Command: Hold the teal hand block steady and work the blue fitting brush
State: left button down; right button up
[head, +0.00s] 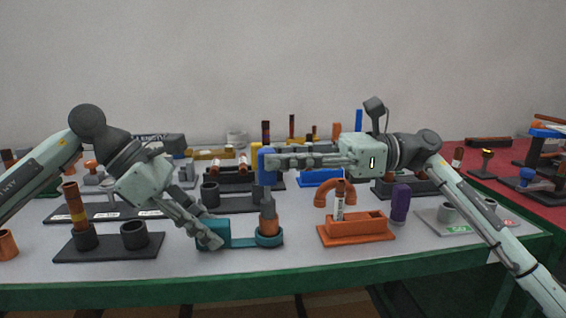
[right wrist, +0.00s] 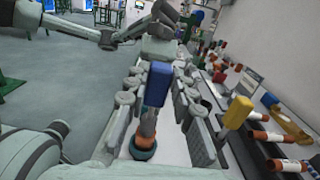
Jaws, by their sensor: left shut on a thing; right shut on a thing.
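The teal hand block (head: 220,230) lies near the front of the table, with a round teal holder at its right end. A copper fitting (head: 268,226) stands upright in that holder. My left gripper (head: 211,240) is shut on the block's left end. My right gripper (head: 268,162) is shut on the blue handle of the fitting brush (head: 264,172), directly above the fitting. The blue handle (right wrist: 158,84) also shows between the fingers in the right wrist view, with the copper fitting (right wrist: 146,126) below it. Whether the brush tip is inside the fitting is unclear.
An orange tray (head: 356,238) with an orange bent pipe (head: 334,186) stands right of the block, beside a purple cylinder (head: 400,204). A dark stand with cups (head: 108,250) is at the left. Racks crowd the back. The green front edge (head: 200,290) is close.

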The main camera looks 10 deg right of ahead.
jog(key=shift+r, duration=2)
pick_arm(q)
jog(key=c, duration=1.2)
grip_release()
